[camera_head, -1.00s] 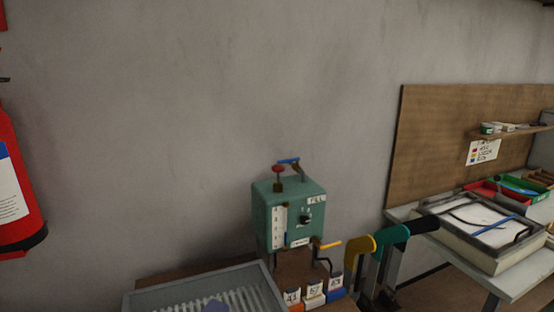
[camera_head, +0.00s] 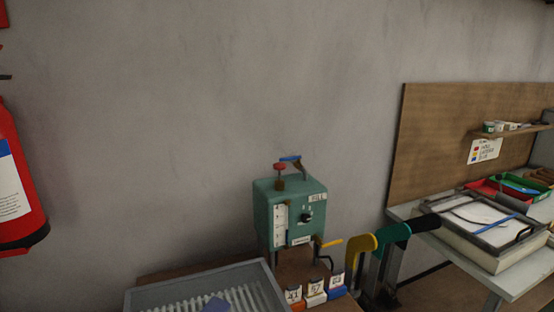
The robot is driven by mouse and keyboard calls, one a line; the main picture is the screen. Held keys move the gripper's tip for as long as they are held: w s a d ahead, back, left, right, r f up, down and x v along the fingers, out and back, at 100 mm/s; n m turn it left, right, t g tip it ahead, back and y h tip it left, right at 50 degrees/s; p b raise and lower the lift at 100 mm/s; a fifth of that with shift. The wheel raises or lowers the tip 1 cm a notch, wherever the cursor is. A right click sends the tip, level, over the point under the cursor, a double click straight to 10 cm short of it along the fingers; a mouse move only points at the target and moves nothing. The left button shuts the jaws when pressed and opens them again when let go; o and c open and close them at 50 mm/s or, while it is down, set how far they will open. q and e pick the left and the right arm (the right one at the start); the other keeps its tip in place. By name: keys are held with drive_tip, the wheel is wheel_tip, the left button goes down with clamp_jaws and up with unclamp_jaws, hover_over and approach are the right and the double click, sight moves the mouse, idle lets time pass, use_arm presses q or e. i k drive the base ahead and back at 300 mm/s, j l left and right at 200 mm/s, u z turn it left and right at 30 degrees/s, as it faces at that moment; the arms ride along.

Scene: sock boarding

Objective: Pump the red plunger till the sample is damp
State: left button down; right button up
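The red plunger (camera_head: 279,168) is a small red knob on a short stem on top of a green box-shaped unit (camera_head: 312,190). The plunger stands upright, with nothing touching it. The unit's front has a white gauge strip, a black dial and a label that seems to read "FILL". Neither gripper is in view.
A blue lever (camera_head: 290,158) tops the unit and a yellow-handled crank (camera_head: 331,243) is at its lower right. Several numbered blocks (camera_head: 315,291) stand in front. Yellow, green and black curved forms (camera_head: 392,233) stand right, before a bench with a framed tray (camera_head: 463,252). A fire extinguisher (camera_head: 15,185) hangs left.

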sight(279, 166)
drive_tip(key=j+u, duration=0.3)
drive_tip(key=u, duration=0.2)
drive_tip(key=j+u, duration=0.3)
drive_tip(key=u, duration=0.15)
drive_tip(key=k, duration=0.05)
